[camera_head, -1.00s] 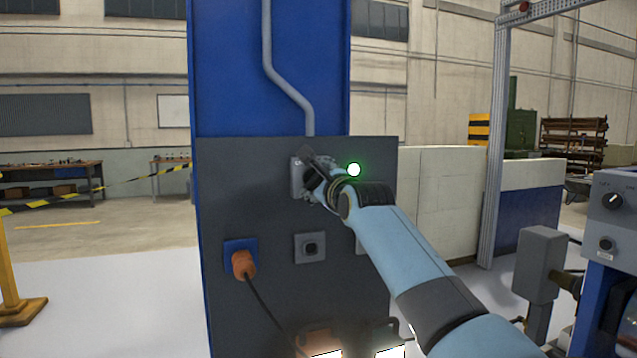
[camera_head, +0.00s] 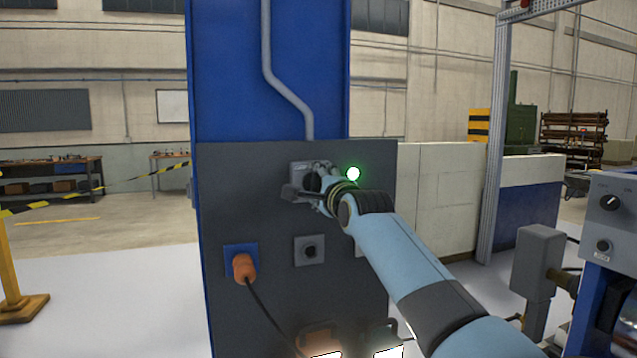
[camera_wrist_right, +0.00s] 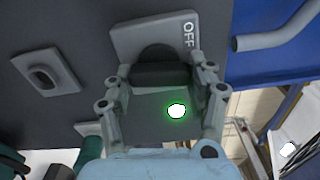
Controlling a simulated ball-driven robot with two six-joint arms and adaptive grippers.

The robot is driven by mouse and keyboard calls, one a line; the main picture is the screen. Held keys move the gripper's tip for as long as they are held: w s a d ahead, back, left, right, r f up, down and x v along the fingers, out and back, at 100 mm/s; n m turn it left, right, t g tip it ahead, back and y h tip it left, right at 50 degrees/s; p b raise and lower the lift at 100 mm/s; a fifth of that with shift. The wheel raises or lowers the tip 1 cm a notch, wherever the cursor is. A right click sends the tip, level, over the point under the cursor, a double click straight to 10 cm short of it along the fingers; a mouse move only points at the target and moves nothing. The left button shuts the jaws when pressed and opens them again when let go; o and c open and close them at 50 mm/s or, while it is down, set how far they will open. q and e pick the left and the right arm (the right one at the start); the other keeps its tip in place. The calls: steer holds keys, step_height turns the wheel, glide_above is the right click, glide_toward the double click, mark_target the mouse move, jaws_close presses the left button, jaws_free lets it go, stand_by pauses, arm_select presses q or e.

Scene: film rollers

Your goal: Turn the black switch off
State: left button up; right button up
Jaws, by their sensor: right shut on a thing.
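The black switch (camera_wrist_right: 160,70) is a dark rotary knob on a grey plate (camera_wrist_right: 150,30) marked OFF. The plate is fixed to the dark grey panel (camera_head: 235,195) and shows partly behind my right gripper in the head view. My right gripper (camera_wrist_right: 163,78) is at the plate, shut on the black switch with a finger on each side of it. In the head view the right gripper (camera_head: 314,184) hides most of the knob. The knob's exact angle is hard to tell. My left gripper is in neither view.
A green light (camera_head: 353,174) glows right of the switch. Below are a grey socket (camera_head: 309,250) and an orange plug (camera_head: 243,268) with a black cable. A grey conduit (camera_head: 308,118) runs down above the switch. A blue machine (camera_head: 610,240) stands at the right.

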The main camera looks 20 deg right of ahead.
steer(key=n+p, duration=0.1)
steer(key=n, duration=0.4)
steer(key=shift+n, duration=0.3)
steer(key=n, duration=0.4)
steer(key=shift+a+n, duration=0.1)
steer(key=shift+n, duration=0.3)
steer(key=shift+f, duration=0.1)
steer(key=o, duration=1.2)
steer(key=shift+r, duration=0.2)
steer(key=s, duration=1.2)
steer(key=shift+d, duration=0.2)
